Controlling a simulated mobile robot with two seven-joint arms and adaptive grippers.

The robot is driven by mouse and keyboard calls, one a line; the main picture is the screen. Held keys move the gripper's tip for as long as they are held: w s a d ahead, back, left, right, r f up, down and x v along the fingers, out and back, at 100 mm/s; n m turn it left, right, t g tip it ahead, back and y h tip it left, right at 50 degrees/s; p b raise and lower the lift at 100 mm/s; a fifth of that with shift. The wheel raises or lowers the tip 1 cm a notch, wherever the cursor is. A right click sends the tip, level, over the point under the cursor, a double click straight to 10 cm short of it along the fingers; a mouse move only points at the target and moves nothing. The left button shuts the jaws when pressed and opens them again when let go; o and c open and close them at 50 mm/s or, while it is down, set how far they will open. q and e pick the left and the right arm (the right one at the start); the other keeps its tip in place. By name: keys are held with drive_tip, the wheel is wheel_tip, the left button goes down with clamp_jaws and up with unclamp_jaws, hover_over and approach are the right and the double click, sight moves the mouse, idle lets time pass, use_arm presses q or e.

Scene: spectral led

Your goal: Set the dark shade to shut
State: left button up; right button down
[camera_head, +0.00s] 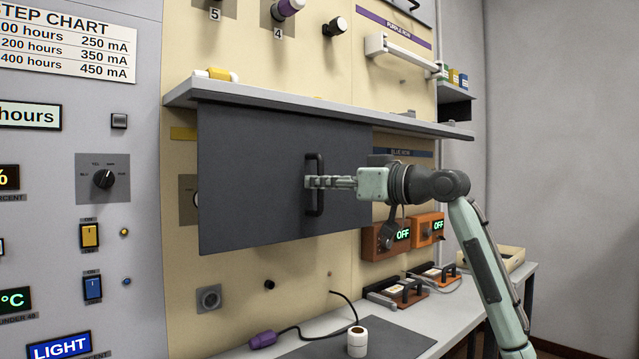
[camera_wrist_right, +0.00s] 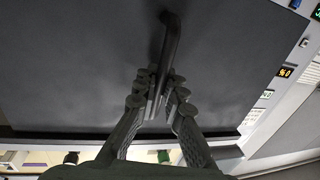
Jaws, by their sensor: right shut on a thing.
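The dark shade (camera_head: 255,165) is a flat dark grey panel below the shelf on the cream wall in the head view. It covers part of the wall and whatever lies behind it. Its black upright handle (camera_head: 316,205) stands near the panel's middle. My right gripper (camera_head: 318,182) comes in from the right and is shut on the handle. In the right wrist view the fingers (camera_wrist_right: 158,98) close around the handle (camera_wrist_right: 170,45), with the dark panel (camera_wrist_right: 85,65) filling the background. My left gripper is not in view.
A grey shelf (camera_head: 300,115) runs just above the shade. Orange boxes reading OFF (camera_head: 388,240) are mounted at the right, below my wrist. The bench below holds a dark mat (camera_head: 395,342), a white roll (camera_head: 357,342) and a purple plug with a cable (camera_head: 262,340).

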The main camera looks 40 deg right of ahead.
drive_tip(key=shift+a+f, duration=0.1)
drive_tip(key=shift+a, duration=0.15)
drive_tip(key=c, duration=1.6)
unclamp_jaws()
drive_tip(key=shift+a, duration=0.1)
drive_tip(key=shift+s, duration=0.1)
drive_tip(key=v, duration=1.2)
drive_tip(key=shift+d, duration=0.2)
